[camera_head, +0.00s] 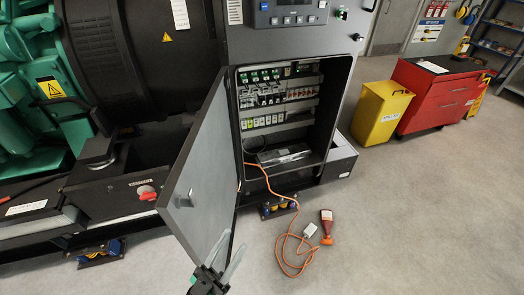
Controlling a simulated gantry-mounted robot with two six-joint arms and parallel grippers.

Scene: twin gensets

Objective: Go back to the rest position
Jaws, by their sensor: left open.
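My left gripper (232,247) is at the bottom of the head view, in front of the lower edge of the open cabinet door (200,170). Its two pale fingers point up and are apart, with nothing seen between them. I cannot tell whether a finger touches the door. My right gripper is not in view. The control cabinet (346,95) stands open, showing rows of breakers and terminals (265,100).
An orange cable (284,240) runs from the cabinet to the floor, near a red and dark handheld device (326,225). A green and black genset (110,60) fills the left. A yellow bin (378,115) and red tool cabinet (430,100) stand at right. Floor at lower right is clear.

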